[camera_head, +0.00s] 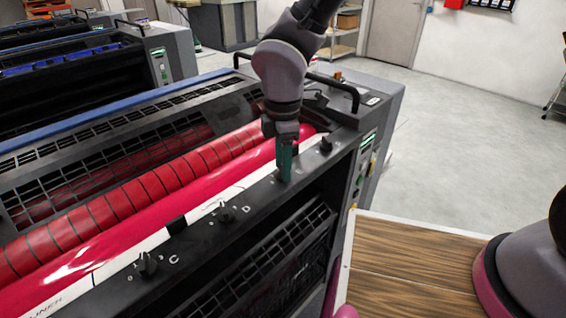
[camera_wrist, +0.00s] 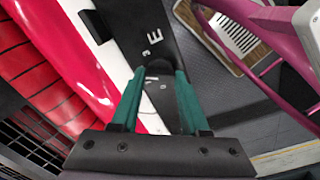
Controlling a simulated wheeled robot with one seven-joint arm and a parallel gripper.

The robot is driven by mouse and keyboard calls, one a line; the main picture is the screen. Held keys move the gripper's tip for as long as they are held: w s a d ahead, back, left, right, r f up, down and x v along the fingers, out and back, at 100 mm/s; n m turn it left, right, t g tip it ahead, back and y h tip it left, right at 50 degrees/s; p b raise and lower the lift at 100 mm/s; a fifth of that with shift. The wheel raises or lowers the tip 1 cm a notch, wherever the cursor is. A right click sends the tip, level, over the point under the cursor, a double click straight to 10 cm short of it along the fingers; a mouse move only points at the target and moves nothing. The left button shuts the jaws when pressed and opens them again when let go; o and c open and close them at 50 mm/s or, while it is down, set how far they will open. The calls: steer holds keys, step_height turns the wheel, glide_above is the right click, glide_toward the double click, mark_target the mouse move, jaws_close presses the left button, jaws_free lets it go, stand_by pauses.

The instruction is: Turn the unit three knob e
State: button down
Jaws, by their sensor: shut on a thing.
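Knob e (camera_wrist: 158,68) is a dark knob on the black rail of the nearest ink unit, beside a white letter E (camera_wrist: 154,57). My gripper (camera_wrist: 159,76) has its two green fingers shut on the knob from either side. In the head view my gripper (camera_head: 285,176) points down onto the rail (camera_head: 200,238), and its fingers hide the knob there. The knob's pointer direction cannot be made out. No unit number is readable on this machine.
Knob d (camera_head: 225,212) and knob c (camera_head: 147,264) stand to the left along the rail, and another knob (camera_head: 325,144) to the right. Red rollers (camera_head: 120,200) lie behind. A black handle (camera_head: 335,90) rises near my arm. Grey floor (camera_head: 450,150) is open at right.

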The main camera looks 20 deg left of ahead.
steer(key=m, duration=0.4)
steer(key=shift+m, duration=0.4)
steer(key=shift+w+m, duration=0.1)
steer(key=shift+m, duration=2.1)
steer(key=shift+c, duration=2)
jaws_free()
steer(key=shift+r, duration=0.15)
step_height(320, 180, up, 11)
steer(key=shift+f, duration=0.2)
